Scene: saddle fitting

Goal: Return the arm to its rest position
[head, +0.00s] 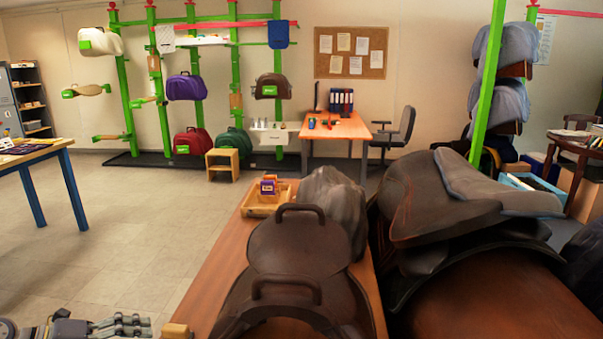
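My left gripper (128,325) is low in the bottom left corner of the head view, pointing right. It is over the floor, left of the wooden table, and nothing shows in its fingers. It is partly cut off by the frame edge, and whether the fingers are apart is unclear. My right gripper is not in view. A dark brown saddle-like piece with two handles (296,247) lies on the wooden table (228,262). A large brown saddle (425,205) sits on a rounded brown body (500,300) at the right.
A wooden tray (257,208) with small boxes and a grey lumpy item (335,200) are on the table. A small wooden block (176,330) is close right of my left gripper. A blue-legged table (42,150) stands at left. Open tiled floor (140,230) lies between.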

